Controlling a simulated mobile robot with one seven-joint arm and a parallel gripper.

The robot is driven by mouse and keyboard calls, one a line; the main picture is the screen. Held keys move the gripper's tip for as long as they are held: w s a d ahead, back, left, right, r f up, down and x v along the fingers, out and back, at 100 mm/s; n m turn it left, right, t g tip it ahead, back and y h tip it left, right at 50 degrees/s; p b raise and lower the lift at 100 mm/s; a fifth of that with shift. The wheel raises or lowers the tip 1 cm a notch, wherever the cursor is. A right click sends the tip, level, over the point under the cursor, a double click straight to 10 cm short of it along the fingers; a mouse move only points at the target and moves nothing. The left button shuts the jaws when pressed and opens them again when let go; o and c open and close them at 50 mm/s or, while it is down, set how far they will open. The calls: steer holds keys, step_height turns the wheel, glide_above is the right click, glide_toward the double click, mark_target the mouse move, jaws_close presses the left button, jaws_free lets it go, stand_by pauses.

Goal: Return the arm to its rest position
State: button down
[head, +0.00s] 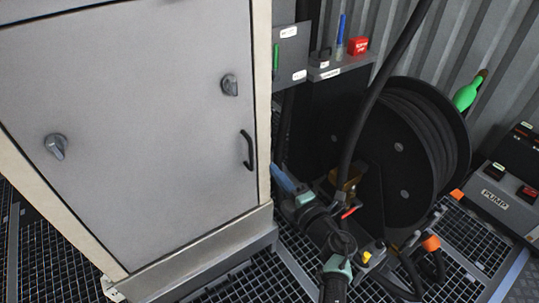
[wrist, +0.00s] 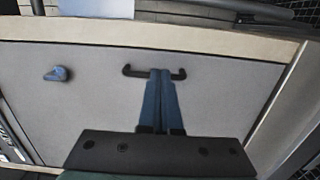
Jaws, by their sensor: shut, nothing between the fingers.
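My gripper (head: 277,170) has blue fingers and shows in the head view just right of the grey cabinet's front edge, lower than the black door handle (head: 247,150). In the wrist view my gripper (wrist: 161,74) has both fingers side by side, shut and empty. Their tips overlap the middle of the handle (wrist: 131,71) in that picture; I cannot tell the exact gap, but in the head view they look apart. My arm stretches from the lower middle of the head view, bent, in front of the hose reel.
The grey cabinet (head: 150,165) has a shut door with two knobs (head: 55,146). A black hose reel (head: 385,200) stands close behind my arm. A shelf (head: 340,67) with small items is above. A pump box (head: 497,190) is at right. Grating floor (head: 55,255) is open at lower left.

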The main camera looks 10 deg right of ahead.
steer(key=v, duration=0.2)
steer(key=p+v, duration=0.1)
steer(key=v, duration=0.2)
steer(key=shift+w+d, duration=0.1)
steer(key=shift+d, duration=0.1)
